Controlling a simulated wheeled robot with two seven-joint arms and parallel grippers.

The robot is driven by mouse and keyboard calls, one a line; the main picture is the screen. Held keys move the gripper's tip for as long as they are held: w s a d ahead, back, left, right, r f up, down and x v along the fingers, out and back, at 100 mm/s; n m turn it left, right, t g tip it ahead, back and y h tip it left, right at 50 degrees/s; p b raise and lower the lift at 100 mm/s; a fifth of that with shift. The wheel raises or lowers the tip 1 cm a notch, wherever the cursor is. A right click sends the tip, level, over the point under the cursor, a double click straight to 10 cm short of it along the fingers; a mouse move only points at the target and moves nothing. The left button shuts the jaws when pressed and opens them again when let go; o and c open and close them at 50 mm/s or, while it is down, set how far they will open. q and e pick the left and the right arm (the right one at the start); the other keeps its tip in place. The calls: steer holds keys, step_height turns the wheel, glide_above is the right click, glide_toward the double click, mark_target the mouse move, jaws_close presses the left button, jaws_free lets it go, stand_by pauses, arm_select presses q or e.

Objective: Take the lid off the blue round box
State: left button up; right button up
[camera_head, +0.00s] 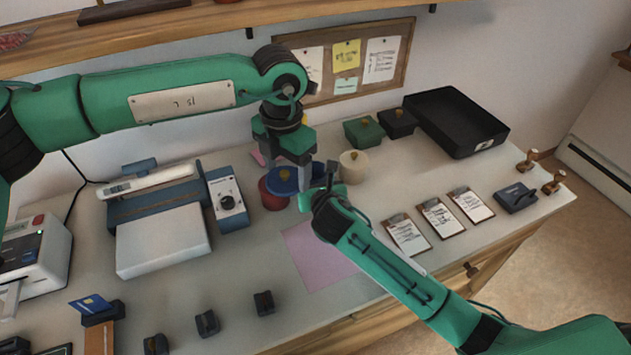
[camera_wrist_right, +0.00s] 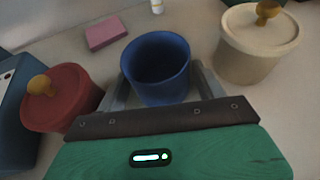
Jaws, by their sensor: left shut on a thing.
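My left gripper (camera_head: 292,182) is shut on the blue lid (camera_head: 281,187), holding it near the red round box (camera_head: 271,200). In the right wrist view the blue round box (camera_wrist_right: 158,72) stands upright with its top open and no lid on it. My right gripper (camera_wrist_right: 162,95) has one finger on each side of this box, closed against its walls. In the head view the right gripper (camera_head: 318,190) is beside the lid, and the box is mostly hidden behind the lid and grippers.
The red round box (camera_wrist_right: 60,98) and a cream round box (camera_wrist_right: 258,45), both lidded, flank the blue box closely. A pink block (camera_wrist_right: 105,33) lies behind. A pink sheet (camera_head: 315,258), clipboards (camera_head: 407,235) and a black tray (camera_head: 455,120) are also on the table.

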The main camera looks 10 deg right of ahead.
steer(key=shift+o, duration=1.1)
